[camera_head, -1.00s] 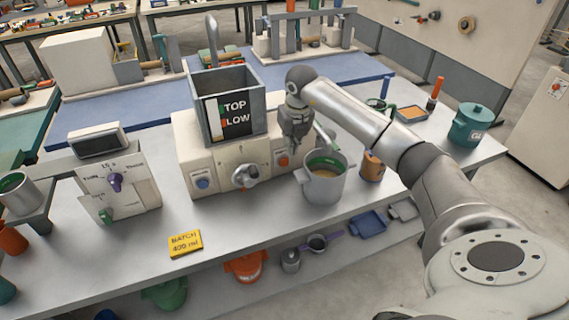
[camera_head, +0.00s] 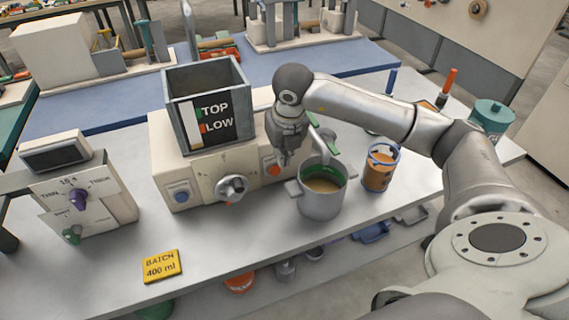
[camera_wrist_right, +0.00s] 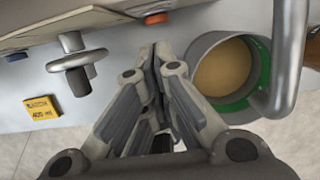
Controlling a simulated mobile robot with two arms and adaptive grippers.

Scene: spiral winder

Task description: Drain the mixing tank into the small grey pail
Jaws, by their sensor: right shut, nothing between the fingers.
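The mixing tank (camera_head: 175,110) is a grey open box marked TOP and LOW on a cream base (camera_head: 205,175). The base front carries a metal handwheel (camera_head: 232,188), a blue button (camera_head: 181,196) and an orange button (camera_head: 275,170). A bent grey spout (camera_head: 325,138) ends over the small grey pail (camera_head: 320,205), which holds tan liquid below a green inner band. My right gripper (camera_head: 285,160) is shut and empty, close to the orange button. In the right wrist view its fingertips (camera_wrist_right: 153,52) are just short of that button (camera_wrist_right: 157,19); contact is unclear. My left gripper is out of view.
An orange-brown container with a blue rim (camera_head: 379,170) stands right of the pail. A yellow BATCH 400 ml card (camera_head: 162,266) lies near the front edge. A control box with knobs (camera_head: 85,205) stands left. The bench between card and pail is clear.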

